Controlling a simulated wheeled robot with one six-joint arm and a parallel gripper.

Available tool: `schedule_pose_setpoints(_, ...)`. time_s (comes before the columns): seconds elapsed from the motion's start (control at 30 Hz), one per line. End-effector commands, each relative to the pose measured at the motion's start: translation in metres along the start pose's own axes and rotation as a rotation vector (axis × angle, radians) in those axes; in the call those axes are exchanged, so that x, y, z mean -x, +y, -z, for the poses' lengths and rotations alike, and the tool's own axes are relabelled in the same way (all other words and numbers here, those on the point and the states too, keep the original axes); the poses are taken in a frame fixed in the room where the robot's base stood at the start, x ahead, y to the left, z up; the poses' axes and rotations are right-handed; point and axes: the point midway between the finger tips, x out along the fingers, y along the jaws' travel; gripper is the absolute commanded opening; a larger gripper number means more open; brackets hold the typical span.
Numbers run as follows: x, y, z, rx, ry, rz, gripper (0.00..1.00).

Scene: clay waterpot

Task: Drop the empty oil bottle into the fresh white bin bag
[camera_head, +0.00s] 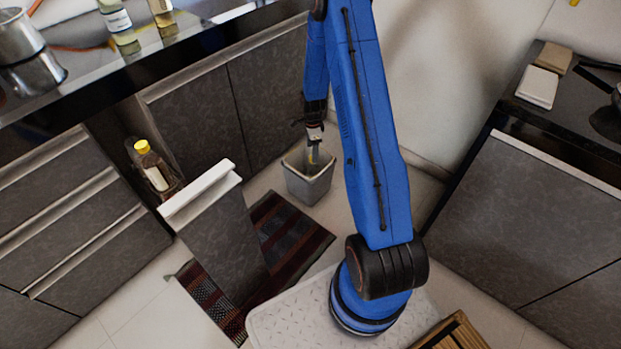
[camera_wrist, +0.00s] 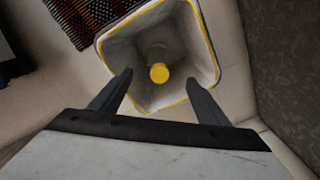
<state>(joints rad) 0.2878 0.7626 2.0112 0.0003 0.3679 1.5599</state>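The bin (camera_head: 300,187) stands on the floor by the cabinets. In the wrist view, a pale whitish lining with a yellow edge, which looks like the bin bag (camera_wrist: 196,55), covers its inside. A bottle with a yellow cap (camera_wrist: 159,73) is within the bin's opening, cap toward the camera. Its pale body is mostly hidden, and I cannot tell whether it touches the bottom. My gripper (camera_head: 314,138) is above the bin, pointing down. In the wrist view its two fingers are spread wide on either side of the cap, apart from it.
A pulled-out cabinet drawer (camera_head: 215,225) juts over a dark striped rug (camera_head: 295,235). Another yellow-capped bottle (camera_head: 155,172) stands in it. Counters with bottles (camera_head: 118,22) and a pot (camera_head: 18,38) are at the left, and a cabinet (camera_head: 530,210) is at the right.

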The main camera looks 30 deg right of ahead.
Motion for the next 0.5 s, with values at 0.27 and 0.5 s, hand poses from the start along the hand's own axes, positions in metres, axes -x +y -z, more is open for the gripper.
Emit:
schedule_pose_setpoints(0.27,0.007,0.000,0.000,0.000,0.000,0.001,0.69)
schedule_pose_setpoints(0.5,0.043,-0.001,0.000,0.000,0.000,0.003,0.69)
